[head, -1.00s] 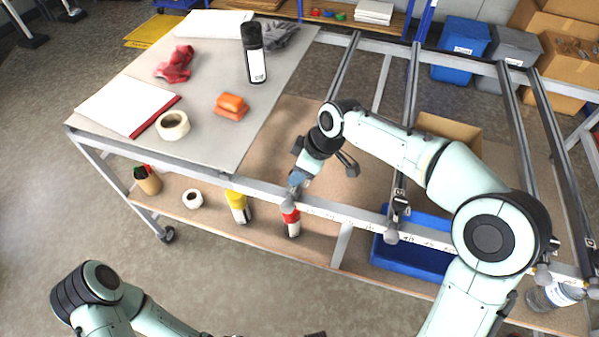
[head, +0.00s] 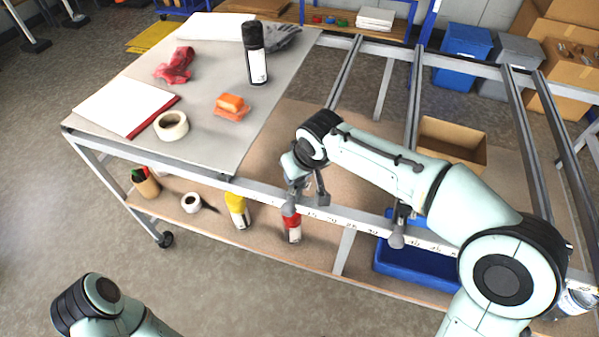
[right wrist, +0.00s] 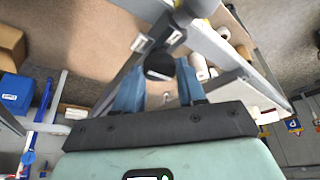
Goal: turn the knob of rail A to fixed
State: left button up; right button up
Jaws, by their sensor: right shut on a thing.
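My right gripper (head: 292,187) is at the front beam (head: 345,217), at the near end of the leftmost rail (head: 345,75). In the right wrist view, its two blue fingers (right wrist: 160,92) are shut on a dark round knob (right wrist: 160,67), one on each side. In the head view the gripper and arm hide this knob. A grey rounded end piece (head: 289,208) hangs just below the beam there. I cannot read a rail letter or the knob's setting. My left arm shows at the lower left; its gripper is out of view.
Below are spray cans (head: 238,208) and a blue bin (head: 415,262). More rails (head: 415,90) run at right.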

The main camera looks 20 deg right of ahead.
jog(key=shift+m, duration=0.3)
jog(key=o, duration=1.1)
jog(key=shift+c, duration=0.2)
jog(key=a+p+v, duration=0.1)
jog(key=v, duration=1.2)
jog(key=shift+d, duration=0.35)
jog(key=shift+s+r, duration=0.1)
